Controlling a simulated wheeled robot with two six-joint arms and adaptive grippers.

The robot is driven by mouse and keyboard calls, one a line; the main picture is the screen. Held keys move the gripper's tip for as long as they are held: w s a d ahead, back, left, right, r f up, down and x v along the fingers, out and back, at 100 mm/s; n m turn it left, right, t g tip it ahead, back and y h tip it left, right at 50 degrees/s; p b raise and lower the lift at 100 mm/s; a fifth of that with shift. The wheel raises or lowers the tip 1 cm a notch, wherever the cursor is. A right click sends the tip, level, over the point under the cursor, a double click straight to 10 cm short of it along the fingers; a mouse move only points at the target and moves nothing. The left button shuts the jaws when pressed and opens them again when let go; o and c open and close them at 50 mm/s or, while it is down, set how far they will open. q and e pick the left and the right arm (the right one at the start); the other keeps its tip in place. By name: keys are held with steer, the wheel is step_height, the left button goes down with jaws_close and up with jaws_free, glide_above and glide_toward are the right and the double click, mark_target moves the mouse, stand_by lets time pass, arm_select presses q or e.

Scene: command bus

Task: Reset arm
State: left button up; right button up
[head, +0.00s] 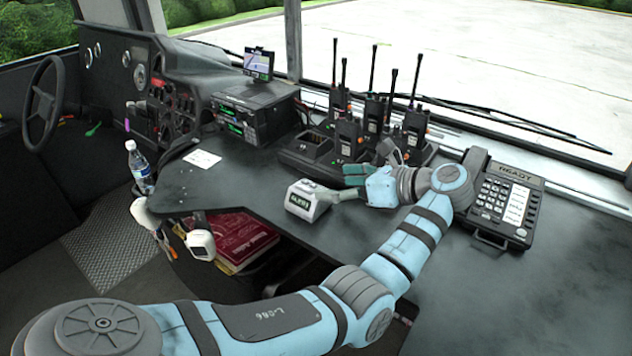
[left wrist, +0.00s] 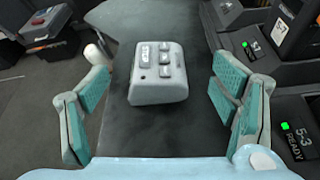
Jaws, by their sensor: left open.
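My left arm reaches across the dark dashboard desk (head: 455,300). Its left gripper (head: 355,174) is over the desk in front of the radio charger (head: 308,148). In the left wrist view the left gripper (left wrist: 160,85) is open, its teal-padded fingers wide apart with nothing held. A grey handheld device (head: 310,201) with a small display lies on the desk just left of the gripper. In the left wrist view this device (left wrist: 159,88) shows between the fingers, touching neither. My right gripper is not in view.
Several upright radios (head: 347,138) with tall antennas stand behind the gripper. A desk phone (head: 505,202) is to the right of my wrist. A water bottle (head: 139,168) and a white card (head: 202,158) are at left. The front right desk is clear.

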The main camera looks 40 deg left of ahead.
arm_select(q)
steer(key=v, duration=0.4)
steer(key=shift+d+r, duration=0.1)
steer(key=shift+d, duration=0.05)
